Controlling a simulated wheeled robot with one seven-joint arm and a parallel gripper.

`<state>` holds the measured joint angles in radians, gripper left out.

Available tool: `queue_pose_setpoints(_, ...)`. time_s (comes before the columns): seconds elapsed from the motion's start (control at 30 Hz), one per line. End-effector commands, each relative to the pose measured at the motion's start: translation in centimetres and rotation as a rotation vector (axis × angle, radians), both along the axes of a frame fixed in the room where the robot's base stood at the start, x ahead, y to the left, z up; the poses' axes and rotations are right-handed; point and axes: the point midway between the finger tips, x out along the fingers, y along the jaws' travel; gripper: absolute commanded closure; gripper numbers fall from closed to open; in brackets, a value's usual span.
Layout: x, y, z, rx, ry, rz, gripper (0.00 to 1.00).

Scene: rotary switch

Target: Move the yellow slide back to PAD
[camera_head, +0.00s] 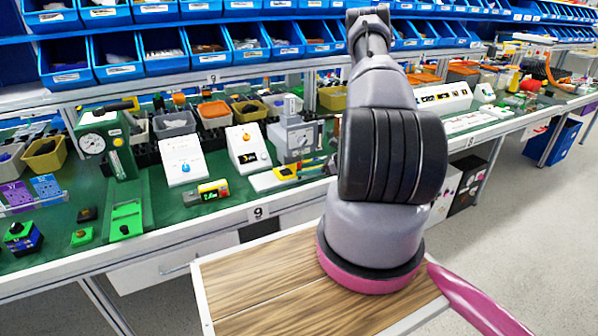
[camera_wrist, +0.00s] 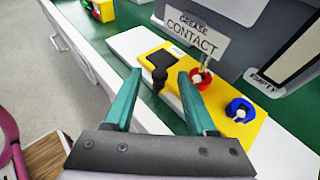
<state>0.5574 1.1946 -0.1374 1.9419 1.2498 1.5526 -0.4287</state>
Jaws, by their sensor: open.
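The yellow slide (camera_wrist: 222,108) lies on a white base (camera_wrist: 128,44) in the wrist view. It has an upright black handle (camera_wrist: 159,78), and a dark square patch beside it. My gripper (camera_wrist: 159,84) is open, with its teal fingertips to either side of the handle in the picture; I cannot tell whether they touch it. In the head view the yellow slide (camera_head: 268,180) shows in front of the grey machine, left of my arm. My gripper is largely hidden behind my arm there. I cannot read a PAD mark.
A red ring (camera_wrist: 201,79) and a blue ring (camera_wrist: 240,109) stand on the yellow plate. A sign reading "GREASE CONTACT" (camera_wrist: 195,33) rises behind. The grey machine (camera_head: 297,138) stands behind the slide.

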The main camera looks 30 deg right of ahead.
Motion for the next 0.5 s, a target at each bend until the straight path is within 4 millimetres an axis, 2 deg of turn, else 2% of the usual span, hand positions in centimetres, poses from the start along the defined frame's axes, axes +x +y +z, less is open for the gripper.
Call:
queue_pose_setpoints(0.2,1.6,1.7,-0.9,-0.001,-0.001,0.003,0.44)
queue_pose_setpoints(0.5,1.8,1.9,-1.1,-0.001,0.000,0.000,0.44)
